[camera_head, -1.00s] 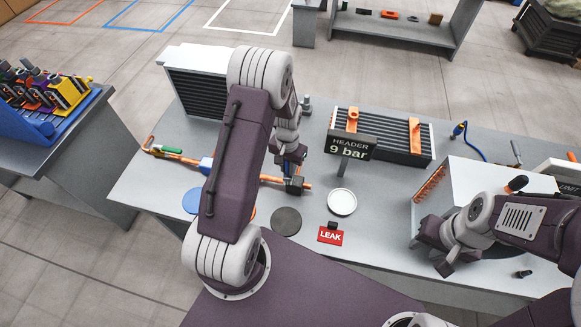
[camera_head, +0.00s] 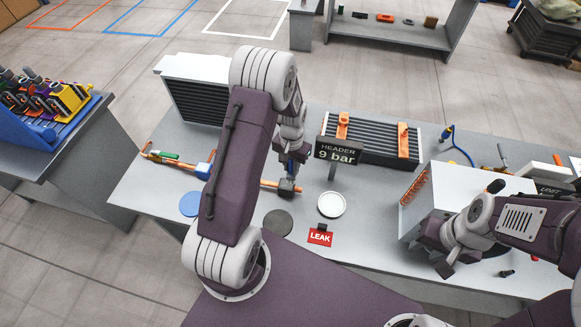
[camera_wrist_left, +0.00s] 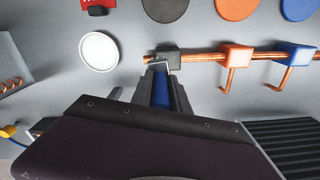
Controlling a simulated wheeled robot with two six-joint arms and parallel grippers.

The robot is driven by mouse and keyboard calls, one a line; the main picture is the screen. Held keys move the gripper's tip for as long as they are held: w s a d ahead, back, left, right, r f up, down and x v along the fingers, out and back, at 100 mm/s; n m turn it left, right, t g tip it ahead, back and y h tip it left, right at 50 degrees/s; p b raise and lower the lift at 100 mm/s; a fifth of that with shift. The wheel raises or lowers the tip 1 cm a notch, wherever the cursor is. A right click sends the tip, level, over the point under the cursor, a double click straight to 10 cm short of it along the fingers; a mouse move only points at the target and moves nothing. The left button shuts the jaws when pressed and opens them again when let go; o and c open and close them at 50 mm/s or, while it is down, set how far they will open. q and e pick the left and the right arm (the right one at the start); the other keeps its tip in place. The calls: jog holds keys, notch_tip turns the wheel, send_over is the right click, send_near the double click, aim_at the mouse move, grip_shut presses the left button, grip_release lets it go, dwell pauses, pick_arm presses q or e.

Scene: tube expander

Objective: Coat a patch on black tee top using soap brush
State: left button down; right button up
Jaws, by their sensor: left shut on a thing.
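The black tee (camera_head: 287,189) is a dark block on a copper pipe near the middle of the bench. In the left wrist view, the black tee (camera_wrist_left: 168,55) sits at the pipe's left end. My left gripper (camera_head: 289,178) points down over it. In the wrist view, my left gripper (camera_wrist_left: 163,88) is shut on the soap brush (camera_wrist_left: 161,94), a blue handle with a thin pale bent tip. The tip overlaps the tee's near edge; I cannot tell if it touches. No separate patch is distinguishable. My right gripper (camera_head: 436,245) is beside a white box; its opening is unclear.
An orange tee (camera_wrist_left: 237,57) and blue tee (camera_wrist_left: 296,53) sit along the same pipe. A white dish (camera_head: 332,204), black disc (camera_head: 278,222), red LEAK sign (camera_head: 320,237) and HEADER 9 bar sign (camera_head: 338,152) stand close by. The white box (camera_head: 415,200) is at right.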

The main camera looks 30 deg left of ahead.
pick_arm(q)
notch_tip(320, 180, up, 2)
jog(key=shift+w+d+r+p, duration=0.1)
jog(key=shift+p, duration=0.5)
jog(key=shift+r, duration=0.3)
